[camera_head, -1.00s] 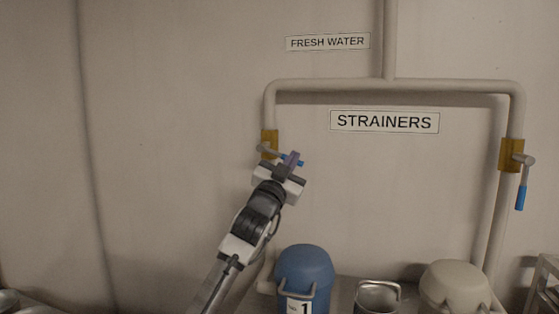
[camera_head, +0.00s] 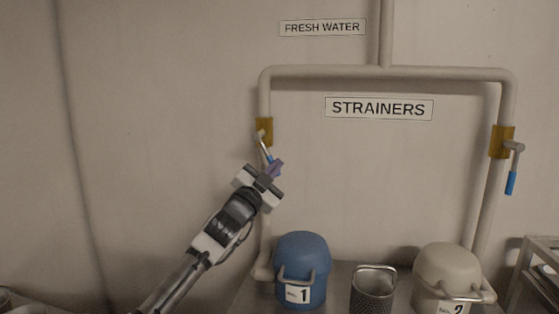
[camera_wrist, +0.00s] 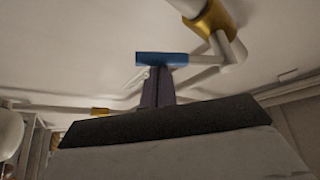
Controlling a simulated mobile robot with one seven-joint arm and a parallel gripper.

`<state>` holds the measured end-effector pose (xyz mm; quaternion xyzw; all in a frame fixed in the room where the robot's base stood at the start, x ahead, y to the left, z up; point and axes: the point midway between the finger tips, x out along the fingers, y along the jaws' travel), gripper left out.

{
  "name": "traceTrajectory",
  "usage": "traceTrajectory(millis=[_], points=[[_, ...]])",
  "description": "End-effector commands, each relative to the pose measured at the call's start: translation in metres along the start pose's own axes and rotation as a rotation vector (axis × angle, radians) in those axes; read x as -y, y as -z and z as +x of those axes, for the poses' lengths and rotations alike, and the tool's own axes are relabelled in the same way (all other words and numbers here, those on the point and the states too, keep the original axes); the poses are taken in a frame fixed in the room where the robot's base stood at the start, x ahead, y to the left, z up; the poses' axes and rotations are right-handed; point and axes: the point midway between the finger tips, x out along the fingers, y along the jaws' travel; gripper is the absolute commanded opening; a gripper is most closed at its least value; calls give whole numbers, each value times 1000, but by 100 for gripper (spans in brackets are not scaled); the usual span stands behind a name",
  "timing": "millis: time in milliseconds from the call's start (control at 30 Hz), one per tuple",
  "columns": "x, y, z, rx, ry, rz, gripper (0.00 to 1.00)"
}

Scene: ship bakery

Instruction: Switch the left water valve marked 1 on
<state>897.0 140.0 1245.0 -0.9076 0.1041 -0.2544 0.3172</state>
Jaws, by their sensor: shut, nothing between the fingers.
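The left valve (camera_head: 264,131) has a brass body on the left pipe, above the blue strainer labelled 1 (camera_head: 300,270). Its grey lever with a blue grip (camera_head: 268,157) slants down and to the right. My gripper (camera_head: 275,168) is at the lower end of that lever, its purple fingers shut with nothing between them. In the wrist view the fingers (camera_wrist: 158,86) reach up to the blue grip (camera_wrist: 162,58) and seem to touch it from one side. The brass body also shows there (camera_wrist: 214,20).
The right valve (camera_head: 502,141) has its blue-gripped lever hanging down. A beige strainer labelled 2 (camera_head: 447,275) and a perforated metal basket (camera_head: 373,292) stand below. A metal rack (camera_head: 535,270) is at the far right. The wall left of the pipe is clear.

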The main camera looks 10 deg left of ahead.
Motion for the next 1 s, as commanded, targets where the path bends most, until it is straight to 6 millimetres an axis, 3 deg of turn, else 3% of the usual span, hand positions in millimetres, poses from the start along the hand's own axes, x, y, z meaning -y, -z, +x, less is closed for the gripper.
traceTrajectory(millis=[300, 1000], points=[[15, -17, -10, 7, -137, 239, 0], [26, -35, -21, 6, -133, 229, 0]])
